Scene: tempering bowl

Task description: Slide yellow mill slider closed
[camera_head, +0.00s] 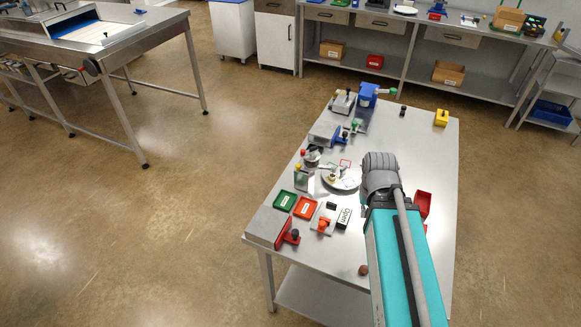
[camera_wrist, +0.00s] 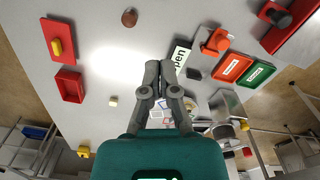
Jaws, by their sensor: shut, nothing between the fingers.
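My gripper (camera_wrist: 159,68) is shut and empty, with its fingertips together above the table in the wrist view. In the head view my grey wrist hides the fingers. A yellow block (camera_wrist: 57,47) sits on a red plate (camera_wrist: 59,32) at upper left in the wrist view, well apart from my gripper. A yellow piece with a dark top (camera_head: 441,118) stands at the table's far right corner in the head view. A small yellow part (camera_head: 298,166) shows by the metal devices at the table's left edge. I cannot tell which yellow part is the mill slider.
An "Open" sign (camera_wrist: 180,58) lies near my fingertips. Green (camera_head: 284,200) and red (camera_head: 306,207) labelled trays are at the table's left. A red tray (camera_head: 423,203) is right of my arm. A white plate (camera_head: 345,178) lies left of my wrist. The table's far right half is mostly clear.

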